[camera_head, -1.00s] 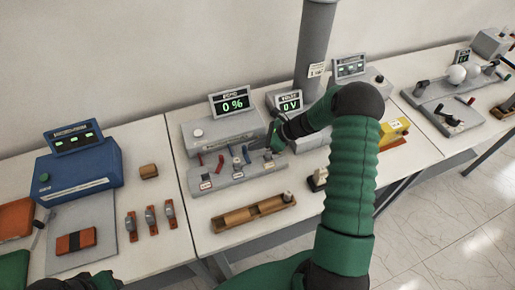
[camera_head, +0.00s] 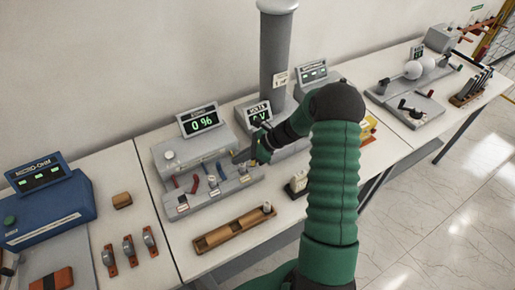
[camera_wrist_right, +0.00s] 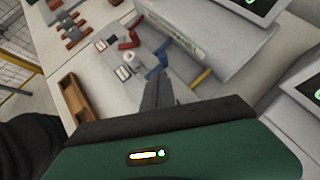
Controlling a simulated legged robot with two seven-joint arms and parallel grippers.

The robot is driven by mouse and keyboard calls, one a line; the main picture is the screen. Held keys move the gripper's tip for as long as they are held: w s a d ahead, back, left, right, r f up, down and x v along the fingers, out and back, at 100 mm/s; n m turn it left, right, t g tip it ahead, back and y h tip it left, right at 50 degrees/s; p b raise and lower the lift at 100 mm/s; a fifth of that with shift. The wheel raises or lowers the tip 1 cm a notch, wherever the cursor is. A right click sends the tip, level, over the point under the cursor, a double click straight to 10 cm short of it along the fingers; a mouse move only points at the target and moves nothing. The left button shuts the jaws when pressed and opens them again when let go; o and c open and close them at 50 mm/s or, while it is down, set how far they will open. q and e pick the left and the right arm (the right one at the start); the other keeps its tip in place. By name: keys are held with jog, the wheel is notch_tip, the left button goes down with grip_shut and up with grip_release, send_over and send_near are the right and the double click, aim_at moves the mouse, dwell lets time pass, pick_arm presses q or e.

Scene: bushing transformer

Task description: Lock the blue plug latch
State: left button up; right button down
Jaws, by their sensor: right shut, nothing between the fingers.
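The blue plug latch (camera_head: 220,168) is a small lever on the grey connector block (camera_head: 212,202), in a row with red and yellow levers. In the right wrist view the blue latch (camera_wrist_right: 160,62) is a bent piece just beyond my fingertips. My right gripper (camera_head: 240,157) is shut and empty over the right part of the block. In the wrist view its fingers (camera_wrist_right: 157,90) are together, close to the latch; I cannot tell if they touch it. My left gripper is out of view.
The grey unit with the 0 % display (camera_head: 201,121) stands behind the block. A wooden tray (camera_head: 230,229) lies in front. Red-and-grey clamps (camera_head: 130,250) and a blue micro-ohm meter (camera_head: 45,212) are at left.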

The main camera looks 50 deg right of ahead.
jog(key=b+v, duration=0.1)
jog(key=v, duration=1.1)
jog(key=shift+s+d, duration=0.15)
jog(key=shift+d, duration=0.05)
jog(key=shift+r, duration=0.1)
